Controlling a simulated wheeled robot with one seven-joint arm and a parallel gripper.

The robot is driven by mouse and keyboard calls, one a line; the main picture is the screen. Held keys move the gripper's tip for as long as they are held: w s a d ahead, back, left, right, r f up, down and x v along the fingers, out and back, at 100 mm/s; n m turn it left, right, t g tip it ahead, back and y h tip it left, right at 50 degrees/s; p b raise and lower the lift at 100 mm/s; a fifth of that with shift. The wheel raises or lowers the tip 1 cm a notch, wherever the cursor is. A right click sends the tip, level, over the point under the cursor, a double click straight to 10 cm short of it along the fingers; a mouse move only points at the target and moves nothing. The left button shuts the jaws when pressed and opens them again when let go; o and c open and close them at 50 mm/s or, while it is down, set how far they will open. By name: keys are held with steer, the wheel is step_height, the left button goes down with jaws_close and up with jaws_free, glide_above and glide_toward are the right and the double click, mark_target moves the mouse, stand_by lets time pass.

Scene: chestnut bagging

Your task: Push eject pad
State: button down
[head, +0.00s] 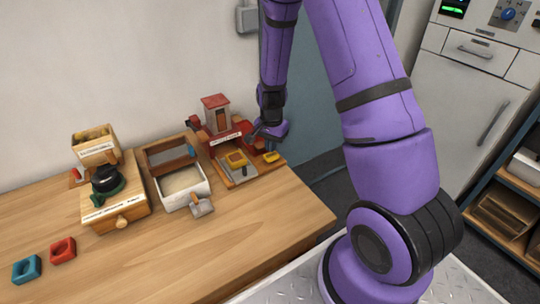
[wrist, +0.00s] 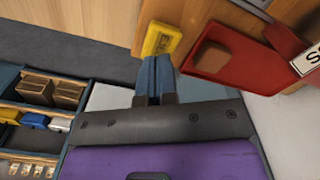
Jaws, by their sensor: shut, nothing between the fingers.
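The yellow eject pad (head: 271,157) sits at the right front edge of the red machine (head: 208,132) on the wooden table. My gripper (head: 254,134) is over the right side of the machine, just behind the pad in the head view. In the wrist view its closed fingertips (wrist: 155,60) are at the near edge of the pad, with nothing between them. I cannot tell whether they touch it.
The machine has a red hut-like top and a second yellow piece (head: 236,159) on a grey plate. Left of it are a white-fronted bin (head: 181,187), a grey scoop (head: 202,207), and a wooden box (head: 117,208) with a dark green pot. Red (head: 63,250) and blue (head: 27,269) blocks lie farther left. The table's front is clear.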

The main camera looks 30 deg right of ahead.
mark_target(271, 155)
steer(key=shift+f, duration=0.1)
steer(key=shift+f, duration=1.5)
steer(key=shift+r, duration=4.05)
